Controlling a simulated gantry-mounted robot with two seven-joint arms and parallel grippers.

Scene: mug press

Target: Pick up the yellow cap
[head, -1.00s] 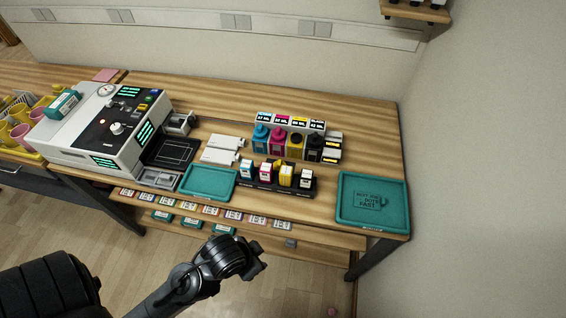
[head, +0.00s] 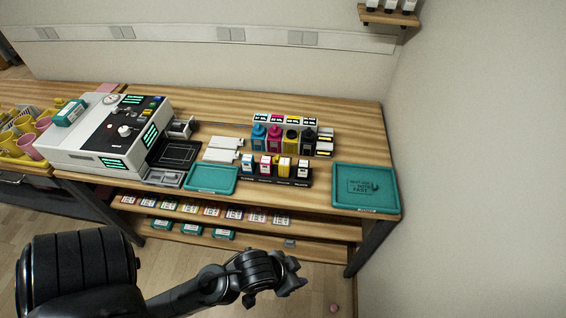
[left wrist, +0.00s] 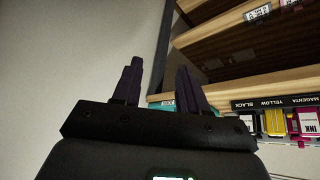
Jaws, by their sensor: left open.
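I cannot make out a separate yellow cap with certainty. A yellow ink bottle (head: 291,143) stands between the magenta and black bottles in the back row. A yellow-and-white cartridge (head: 284,167) sits in the black cartridge holder (head: 306,181) in front of them. In the left wrist view the yellow cartridge (left wrist: 275,123) shows at the right, by the holder's YELLOW label. My left gripper (head: 291,284) is in front of the table, well apart from bottles and cartridges. Its fingers (left wrist: 160,82) are spread and empty in the left wrist view. My right gripper is out of view.
Teal trays lie left (head: 211,190) and right (head: 367,209) of the cartridge holder. A lower shelf (head: 262,232) runs below the tabletop. The wall closes the right side.

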